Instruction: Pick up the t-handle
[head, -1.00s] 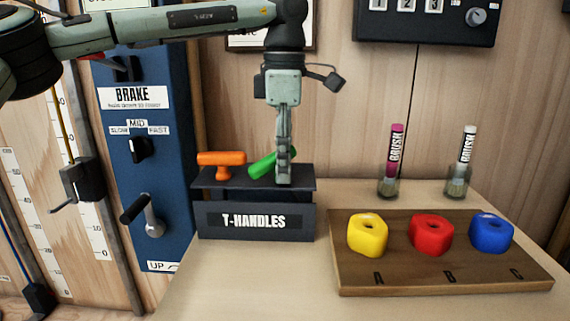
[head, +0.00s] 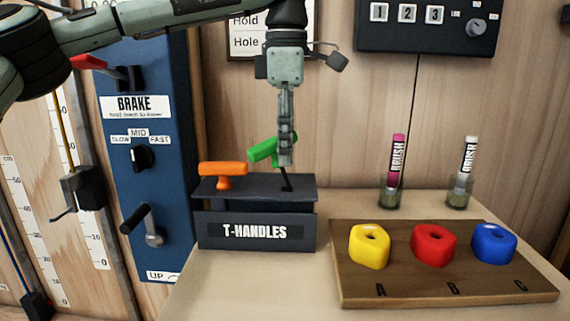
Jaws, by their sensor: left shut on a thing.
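The green t-handle (head: 263,149) is held in my left gripper (head: 285,160), which comes down from above and is shut on it. The green grip sticks out to the left of the fingers, slightly tilted, above the rack. A thin dark shaft (head: 287,183) slants down from below the fingers to the rack top; its lower end seems to be at or in the rack. The orange t-handle (head: 223,169) stands in the left part of the dark rack labelled T-HANDLES (head: 208,229). My right gripper is not in view.
A wooden board (head: 400,293) with yellow, red and blue holds lies right of the rack. Two brushes in clear holders (head: 391,187) stand behind it. A blue brake panel (head: 172,191) with a lever is at the left. A dark number box (head: 425,25) hangs above.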

